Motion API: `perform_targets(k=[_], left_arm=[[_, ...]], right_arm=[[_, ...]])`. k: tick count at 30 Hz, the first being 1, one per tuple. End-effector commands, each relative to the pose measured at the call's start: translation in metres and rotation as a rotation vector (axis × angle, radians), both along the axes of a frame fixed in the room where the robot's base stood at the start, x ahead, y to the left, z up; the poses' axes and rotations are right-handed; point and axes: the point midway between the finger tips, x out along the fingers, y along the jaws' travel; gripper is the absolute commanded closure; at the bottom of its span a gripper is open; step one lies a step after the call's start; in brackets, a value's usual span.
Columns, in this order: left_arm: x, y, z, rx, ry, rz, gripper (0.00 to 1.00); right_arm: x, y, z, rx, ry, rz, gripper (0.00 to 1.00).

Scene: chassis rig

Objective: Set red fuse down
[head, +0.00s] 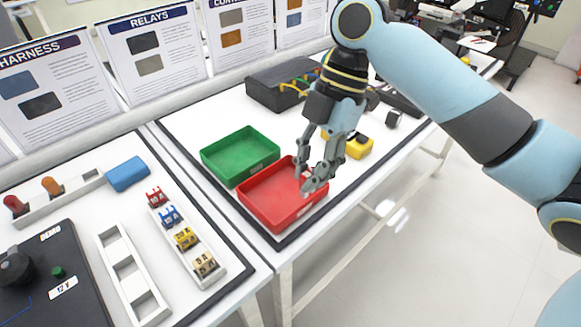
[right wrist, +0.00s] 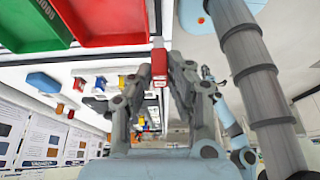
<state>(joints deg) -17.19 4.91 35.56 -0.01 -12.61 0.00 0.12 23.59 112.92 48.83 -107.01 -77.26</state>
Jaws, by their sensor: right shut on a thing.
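My right gripper (head: 310,183) points down over the red tray (head: 252,205) in the head view. It is shut on a small red fuse, which shows between the fingertips in the right wrist view (right wrist: 159,64). In the head view the fingers mostly hide the held fuse. The red tray also shows at the top of the right wrist view (right wrist: 105,28). I cannot tell whether the fuse touches the tray. Another red fuse (head: 156,197) sits at the far end of a white strip holder. My left gripper is not in view.
A green tray (head: 215,152) stands beside the red one. A yellow piece (head: 359,148) and a dark box with cables (head: 268,98) lie behind. The strip (head: 211,277) also holds blue, yellow and tan fuses. A blue block (head: 128,174) and an empty white rack (head: 107,238) are left.

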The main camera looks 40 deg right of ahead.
Motion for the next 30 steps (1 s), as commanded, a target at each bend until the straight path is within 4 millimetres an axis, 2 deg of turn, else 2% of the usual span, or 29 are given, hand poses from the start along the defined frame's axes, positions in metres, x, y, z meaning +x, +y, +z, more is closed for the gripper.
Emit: perform_targets(k=[1, 6, 10, 16, 23, 30], left_arm=[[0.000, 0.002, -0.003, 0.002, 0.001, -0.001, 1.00], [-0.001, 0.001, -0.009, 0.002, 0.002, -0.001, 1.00], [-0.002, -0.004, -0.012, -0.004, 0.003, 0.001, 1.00], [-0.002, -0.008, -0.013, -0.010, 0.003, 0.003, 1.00], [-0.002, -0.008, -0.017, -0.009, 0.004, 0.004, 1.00], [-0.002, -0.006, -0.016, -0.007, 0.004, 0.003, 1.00]], right_arm=[[0.014, 0.000, -0.009, 0.004, 0.001, -0.003, 1.00], [0.054, -0.004, -0.033, 0.002, 0.002, -0.002, 1.00], [0.073, -0.007, -0.044, -0.001, 0.000, -0.001, 1.00], [0.081, -0.007, -0.054, 0.000, 0.002, 0.001, 1.00], [0.080, -0.008, -0.087, -0.001, 0.003, 0.000, 1.00], [0.080, -0.008, -0.089, -0.002, 0.002, 0.001, 1.00]])
